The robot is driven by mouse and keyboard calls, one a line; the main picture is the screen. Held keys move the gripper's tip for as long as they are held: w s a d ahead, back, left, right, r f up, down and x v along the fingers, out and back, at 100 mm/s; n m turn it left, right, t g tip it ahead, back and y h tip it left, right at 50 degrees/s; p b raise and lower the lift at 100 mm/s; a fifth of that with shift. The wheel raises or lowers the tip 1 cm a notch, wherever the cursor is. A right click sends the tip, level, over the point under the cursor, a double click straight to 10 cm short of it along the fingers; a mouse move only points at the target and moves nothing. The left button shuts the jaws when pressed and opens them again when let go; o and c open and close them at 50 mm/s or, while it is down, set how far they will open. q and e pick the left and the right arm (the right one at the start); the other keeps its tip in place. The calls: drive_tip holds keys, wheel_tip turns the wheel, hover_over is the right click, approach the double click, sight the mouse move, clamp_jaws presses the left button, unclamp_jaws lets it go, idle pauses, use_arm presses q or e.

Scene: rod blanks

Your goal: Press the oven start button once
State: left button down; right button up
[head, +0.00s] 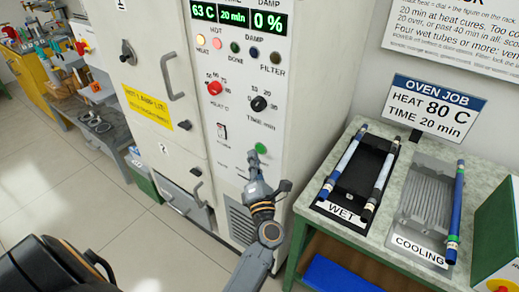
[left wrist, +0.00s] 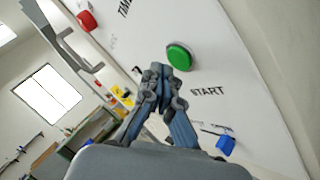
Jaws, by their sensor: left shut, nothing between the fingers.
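The oven's green start button (head: 261,148) sits low on the control panel of the white oven (head: 235,135). In the left wrist view the green button (left wrist: 180,56) is round, with START printed beside it. My left gripper (head: 255,162) is just below the button in the head view, shut and empty. In the left wrist view its closed fingertips (left wrist: 164,70) lie by the button's lower left edge; I cannot tell whether they touch it. The displays read 63 C, 20 min and 0 %. My right gripper is not in view.
A red heat knob (head: 214,88), a black time knob (head: 259,103) and a switch (head: 221,131) are above the button. To the right, a table holds a black WET tray (head: 357,178) and a grey COOLING tray (head: 425,195) with rods. A sign (head: 432,107) reads 80 C, 20 min.

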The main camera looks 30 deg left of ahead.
use_arm(q)
drive_tip(key=shift+s+d+f, duration=0.1)
drive_tip(key=shift+s+f, duration=0.05)
drive_tip(key=shift+s+a+p, duration=0.15)
drive_tip(key=shift+s+p, duration=0.1)
drive_tip(key=shift+s, duration=0.95)
drive_tip(key=shift+s+a+p, duration=0.15)
drive_tip(key=shift+s+p, duration=0.1)
drive_tip(key=shift+s, duration=0.95)
drive_tip(key=d+f+m+h, duration=0.5)
drive_tip(key=f+m, duration=0.3)
drive_tip(key=f, duration=0.3)
drive_tip(key=d+f+m+h, duration=0.55)
drive_tip(key=f+m, duration=0.25)
drive_tip(key=f, duration=0.2)
drive_tip(key=s+d+f+m+g+h, duration=0.3)
drive_tip(key=s+f+m, duration=0.3)
drive_tip(key=f, duration=0.5)
drive_tip(key=s+f+m+g, duration=0.5)
drive_tip(key=s+f+m, duration=0.1)
drive_tip(key=s+f, duration=0.8)
drive_tip(key=s+a+f+m+g, duration=0.2)
drive_tip(key=s+f+m+g, duration=0.1)
drive_tip(key=s, duration=0.8)
drive_tip(key=s+a+f+m+g, duration=0.3)
drive_tip(key=s+f+m, duration=0.1)
drive_tip(key=s, duration=0.7)
drive_tip(key=shift+a+f+g, duration=0.2)
drive_tip(key=shift+f+g, duration=0.2)
drive_tip(key=shift+f, duration=0.45)
